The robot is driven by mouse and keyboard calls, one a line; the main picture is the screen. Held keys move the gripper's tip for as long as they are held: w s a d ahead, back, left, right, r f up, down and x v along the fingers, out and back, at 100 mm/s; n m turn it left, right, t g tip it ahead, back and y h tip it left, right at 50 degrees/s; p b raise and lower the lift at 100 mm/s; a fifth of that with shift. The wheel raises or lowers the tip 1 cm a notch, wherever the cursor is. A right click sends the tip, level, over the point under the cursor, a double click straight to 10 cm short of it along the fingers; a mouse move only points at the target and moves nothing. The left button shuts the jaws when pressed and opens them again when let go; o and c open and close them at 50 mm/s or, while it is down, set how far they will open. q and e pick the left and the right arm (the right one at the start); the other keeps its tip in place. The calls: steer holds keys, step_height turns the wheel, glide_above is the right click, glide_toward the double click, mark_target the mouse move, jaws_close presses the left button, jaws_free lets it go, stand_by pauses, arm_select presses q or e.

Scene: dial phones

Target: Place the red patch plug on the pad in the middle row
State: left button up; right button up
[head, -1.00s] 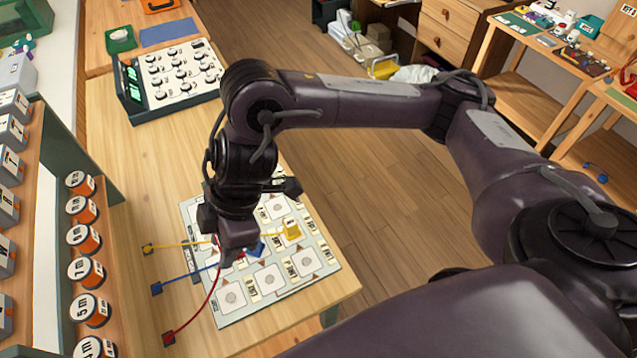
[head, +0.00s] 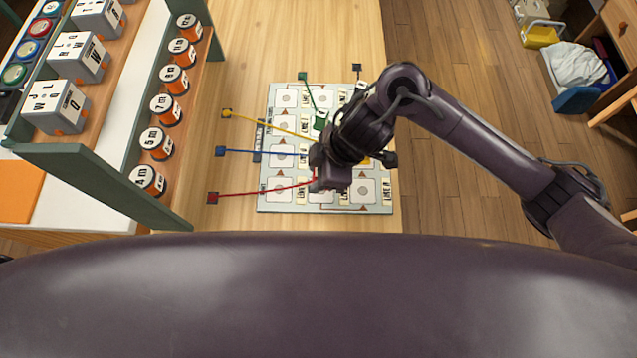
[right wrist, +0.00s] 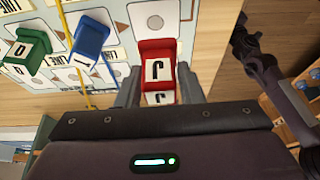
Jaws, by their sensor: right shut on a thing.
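The red patch plug (right wrist: 157,68) sits between the fingers of my right gripper (right wrist: 156,88) in the right wrist view, with a pad (right wrist: 155,22) just beyond it. In the head view my right gripper (head: 326,184) is over the lower middle of the pale board (head: 264,205); it hides the plug, but the red cord (head: 262,192) runs to it. Whether the plug touches the board, I cannot tell. The board has several pads in rows. A blue plug (right wrist: 91,38) and a green plug (right wrist: 28,48) stand left of the red one. My left gripper is not in view.
Yellow (head: 262,122), blue (head: 250,152) and green cords cross the board from anchor blocks. A shelf with orange-and-white cylinders (head: 157,142) stands left of the board. Floor lies to the right.

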steer(key=shift+f, duration=0.3)
step_height(320, 180, down, 4)
steer(key=shift+r, duration=0.25)
steer(key=shift+f+b, duration=0.3)
steer(key=shift+f, duration=0.05)
steer(key=shift+f, duration=0.1)
steer(key=o, duration=1)
